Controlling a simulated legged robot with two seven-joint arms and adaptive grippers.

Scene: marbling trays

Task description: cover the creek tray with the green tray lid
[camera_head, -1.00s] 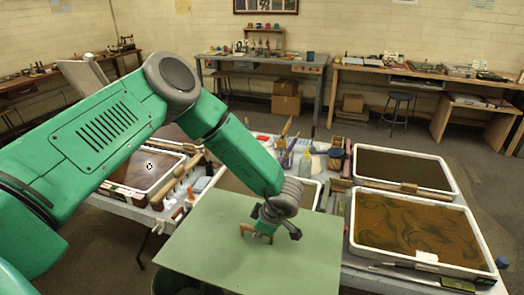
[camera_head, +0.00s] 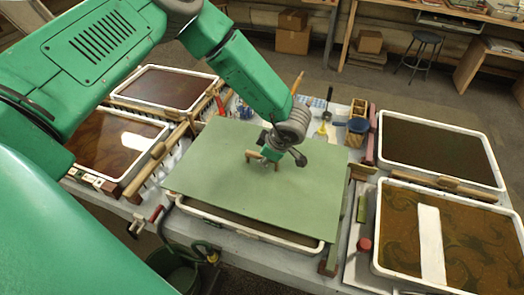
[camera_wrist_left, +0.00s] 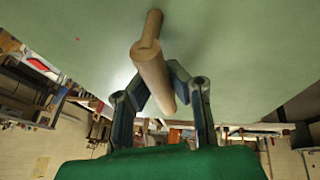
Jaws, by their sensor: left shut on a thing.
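The green tray lid (camera_head: 225,185) is a flat pale green board with a wooden bar handle (camera_head: 253,154). My left gripper (camera_head: 270,157) is shut on that handle. The wrist view shows the handle (camera_wrist_left: 150,62) between the fingers (camera_wrist_left: 158,92) and the lid's surface (camera_wrist_left: 235,50) behind it. The lid lies over a white-rimmed middle tray (camera_head: 250,231), whose front rim and a strip of dark liquid show below the lid's near edge. The lid looks slightly turned against the rim; whether it touches is unclear. No readable label tells which tray is the creek tray. My right gripper is out of view.
Two white-rimmed trays stand at right, one dark (camera_head: 440,122) and one swirled brown (camera_head: 372,252) with a white strip (camera_head: 430,240). Two more stand at left (camera_head: 150,124) (camera_head: 215,82). A bucket (camera_head: 178,270) is below the front edge.

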